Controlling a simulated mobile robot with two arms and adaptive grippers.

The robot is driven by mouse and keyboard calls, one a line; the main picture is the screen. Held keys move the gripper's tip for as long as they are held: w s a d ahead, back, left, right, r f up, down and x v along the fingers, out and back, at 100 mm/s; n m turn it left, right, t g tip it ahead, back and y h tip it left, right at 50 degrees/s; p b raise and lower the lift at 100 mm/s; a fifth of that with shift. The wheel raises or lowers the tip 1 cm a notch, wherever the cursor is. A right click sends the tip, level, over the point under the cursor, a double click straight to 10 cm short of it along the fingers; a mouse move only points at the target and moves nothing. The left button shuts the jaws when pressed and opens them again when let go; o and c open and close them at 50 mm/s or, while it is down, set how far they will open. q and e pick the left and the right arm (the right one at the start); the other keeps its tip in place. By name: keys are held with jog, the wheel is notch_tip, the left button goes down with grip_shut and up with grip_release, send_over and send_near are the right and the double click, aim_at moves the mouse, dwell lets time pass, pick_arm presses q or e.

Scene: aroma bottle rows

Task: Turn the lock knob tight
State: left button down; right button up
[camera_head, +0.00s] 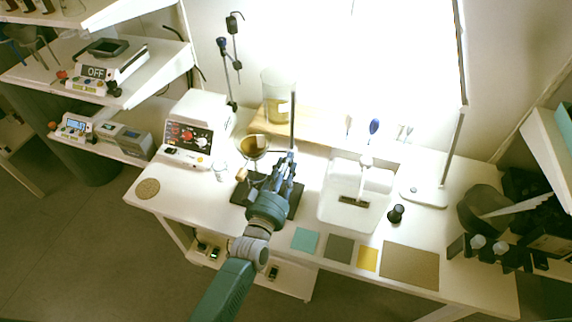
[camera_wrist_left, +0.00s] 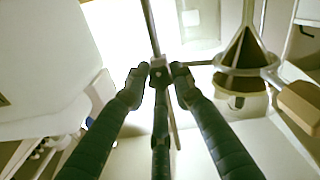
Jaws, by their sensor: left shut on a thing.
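The lock knob (camera_wrist_left: 158,66) is a small dark piece on the upright metal rod. In the left wrist view it sits between my fingertips and is partly hidden by them. My left gripper (camera_wrist_left: 160,74) is shut on it; the same gripper (camera_head: 286,162) shows in the head view at the stand, over its dark base (camera_head: 240,193). The rod (camera_head: 292,118) rises above the gripper. A ring holder (camera_wrist_left: 244,68) with a cone funnel is beside the rod, on the right in the wrist view. My right gripper is not in view.
The funnel (camera_head: 254,147) with brown contents is close to the left of my gripper. A glass beaker (camera_head: 278,88) stands behind the stand. A white tray (camera_head: 335,215) and flat coloured mats (camera_head: 340,247) lie to the right.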

pick_arm(q)
jog(key=shift+f, duration=0.25)
jog(key=c, duration=1.5)
grip_release()
jog(key=shift+r, duration=0.1)
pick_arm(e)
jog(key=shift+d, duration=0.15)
pick_arm(q)
jog(key=v, duration=1.2)
jog(key=shift+r, duration=0.1)
